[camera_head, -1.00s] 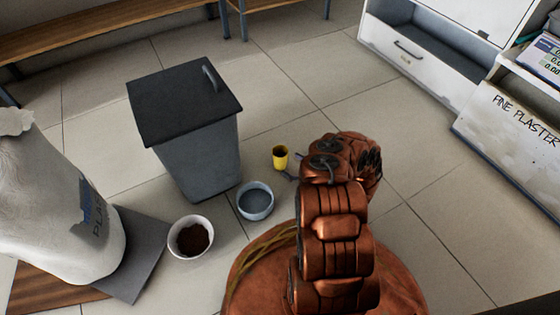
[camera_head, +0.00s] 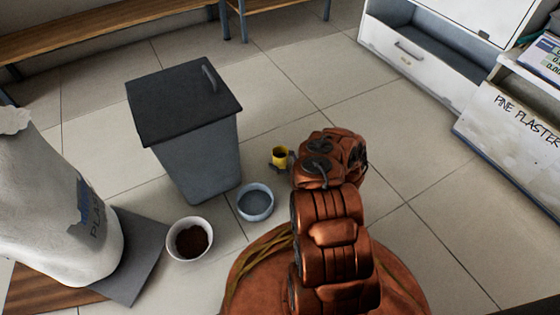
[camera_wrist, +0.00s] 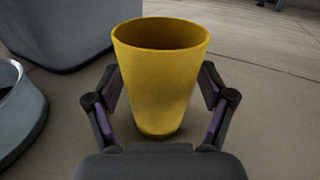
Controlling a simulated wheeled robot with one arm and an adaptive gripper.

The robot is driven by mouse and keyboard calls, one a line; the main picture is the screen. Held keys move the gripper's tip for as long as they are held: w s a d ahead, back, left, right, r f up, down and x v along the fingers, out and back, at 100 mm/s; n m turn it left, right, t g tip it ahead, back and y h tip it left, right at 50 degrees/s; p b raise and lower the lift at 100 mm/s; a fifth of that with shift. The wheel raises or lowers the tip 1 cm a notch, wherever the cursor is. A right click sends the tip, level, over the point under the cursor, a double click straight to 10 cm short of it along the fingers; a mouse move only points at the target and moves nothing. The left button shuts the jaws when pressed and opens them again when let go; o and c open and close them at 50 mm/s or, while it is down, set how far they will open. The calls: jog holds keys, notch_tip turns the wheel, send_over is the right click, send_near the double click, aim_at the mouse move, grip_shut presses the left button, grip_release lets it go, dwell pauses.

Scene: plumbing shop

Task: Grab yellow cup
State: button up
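The yellow cup (camera_wrist: 160,80) stands upright on the tiled floor in the middle of the wrist view, its open top up. My gripper (camera_wrist: 160,105) has its two dark fingers spread, one on each side of the cup. I cannot tell whether the fingers touch the cup's wall. In the head view the yellow cup (camera_head: 280,155) shows small in front of my arm, with the gripper (camera_head: 281,167) around its lower part.
A grey bin (camera_head: 195,150) with a dark lid stands left of the cup. A blue-grey bowl (camera_head: 255,203) and a white bowl with brown contents (camera_head: 190,239) sit nearer on the floor. A plaster sack (camera_head: 55,215) is at left. Floor to the right is clear.

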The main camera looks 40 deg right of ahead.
jog(key=c, duration=1)
jog(key=shift+r, duration=0.1)
